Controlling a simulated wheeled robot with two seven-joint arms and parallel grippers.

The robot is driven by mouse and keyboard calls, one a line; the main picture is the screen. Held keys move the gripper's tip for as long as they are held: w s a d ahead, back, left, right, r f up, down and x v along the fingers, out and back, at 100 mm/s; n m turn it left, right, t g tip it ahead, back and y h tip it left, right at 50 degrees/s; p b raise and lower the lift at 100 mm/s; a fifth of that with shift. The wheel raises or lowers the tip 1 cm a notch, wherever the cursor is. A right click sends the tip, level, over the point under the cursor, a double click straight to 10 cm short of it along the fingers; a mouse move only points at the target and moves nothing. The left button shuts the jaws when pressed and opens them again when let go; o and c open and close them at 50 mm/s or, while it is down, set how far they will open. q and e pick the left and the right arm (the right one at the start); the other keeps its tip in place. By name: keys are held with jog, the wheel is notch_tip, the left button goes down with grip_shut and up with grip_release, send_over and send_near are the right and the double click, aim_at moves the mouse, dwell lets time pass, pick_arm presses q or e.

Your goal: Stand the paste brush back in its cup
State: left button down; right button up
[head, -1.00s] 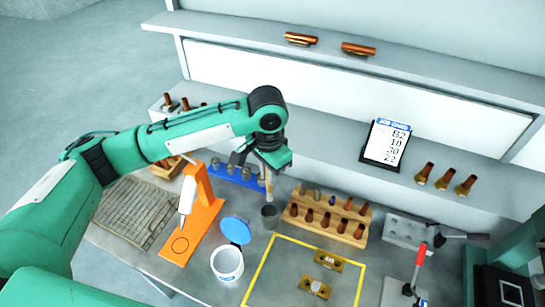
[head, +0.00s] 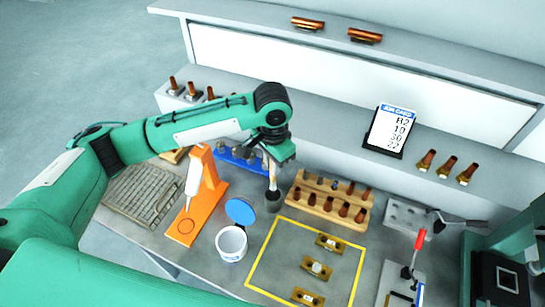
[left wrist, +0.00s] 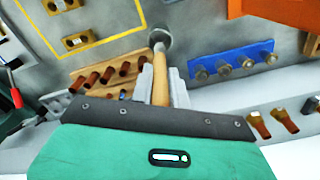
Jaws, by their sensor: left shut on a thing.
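My left gripper (head: 268,158) is shut on the paste brush (head: 271,178), holding it upright by its light wooden handle. The small dark grey cup (head: 273,203) stands on the bench directly below the brush. The brush's lower end meets the cup's mouth in the head view; I cannot tell how far inside it is. In the left wrist view the brush (left wrist: 160,75) runs from between the fingers to the cup (left wrist: 160,35), its bristles hidden. My right gripper is not in view.
An open white tub (head: 231,244) with a blue lid (head: 240,211) stands near the cup. A wooden rack (head: 328,205) of copper-coloured parts is just right. A blue holder (head: 240,160) stands behind, an orange stand (head: 205,195) left. A yellow-outlined area (head: 290,250) holds several brass pieces.

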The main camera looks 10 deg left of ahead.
aim_at(272, 182)
pick_arm(q)
jog(key=shift+f, duration=0.85)
jog(key=shift+f+b, duration=0.4)
jog(key=shift+f, duration=0.95)
notch_tip(272, 182, down, 2)
jog(key=shift+f+b, duration=0.35)
jog(key=shift+f, duration=0.4)
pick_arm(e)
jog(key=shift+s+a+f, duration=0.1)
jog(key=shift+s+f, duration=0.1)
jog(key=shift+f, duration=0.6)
pick_arm(q)
jog(key=c, duration=1.3)
grip_release()
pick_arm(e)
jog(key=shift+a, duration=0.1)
